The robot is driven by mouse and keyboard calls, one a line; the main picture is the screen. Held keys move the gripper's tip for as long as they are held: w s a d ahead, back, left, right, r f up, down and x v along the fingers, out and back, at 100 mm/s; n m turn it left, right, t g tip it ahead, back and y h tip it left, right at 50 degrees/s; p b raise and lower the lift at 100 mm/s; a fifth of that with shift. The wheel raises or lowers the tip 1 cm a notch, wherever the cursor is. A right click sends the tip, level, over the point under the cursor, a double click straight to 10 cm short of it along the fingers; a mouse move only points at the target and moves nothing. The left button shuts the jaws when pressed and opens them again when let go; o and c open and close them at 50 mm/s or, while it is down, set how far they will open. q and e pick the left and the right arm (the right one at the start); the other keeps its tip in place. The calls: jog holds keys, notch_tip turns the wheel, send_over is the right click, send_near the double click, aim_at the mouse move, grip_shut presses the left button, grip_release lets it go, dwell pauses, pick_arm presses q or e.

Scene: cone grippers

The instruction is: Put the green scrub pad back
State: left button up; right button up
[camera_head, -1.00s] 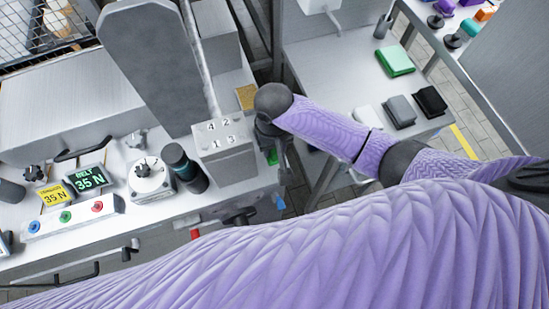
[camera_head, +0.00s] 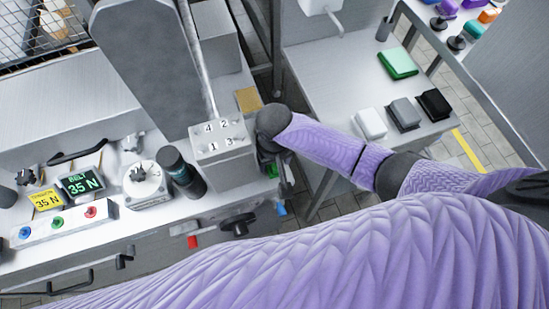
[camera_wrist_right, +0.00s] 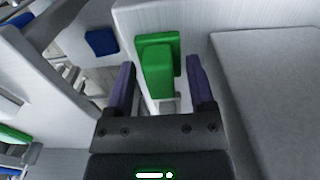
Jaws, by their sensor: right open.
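A green pad-like block (camera_head: 398,64) lies flat on the grey table at the right in the head view. A second green block (camera_wrist_right: 157,72) stands upright against a pale wall in the right wrist view. I cannot tell which one is the scrub pad. My right gripper (camera_wrist_right: 160,66) is open, its two purple-dark fingers on either side of the second block, with gaps visible. In the head view the right gripper (camera_head: 274,160) hangs beside the numbered grey box, its fingertips mostly hidden. My left gripper is not in view.
White, grey and black pads (camera_head: 404,113) lie in a row on the grey table (camera_head: 335,85). The numbered box (camera_head: 221,150) stands left of my right gripper. A dark knob (camera_head: 238,224) and red and blue parts are on the bench front. A blue square (camera_wrist_right: 101,41) is beside the block.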

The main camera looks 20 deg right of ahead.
jog(key=shift+r, duration=0.1)
notch_tip(320, 180, up, 12)
jog(key=p, duration=0.5)
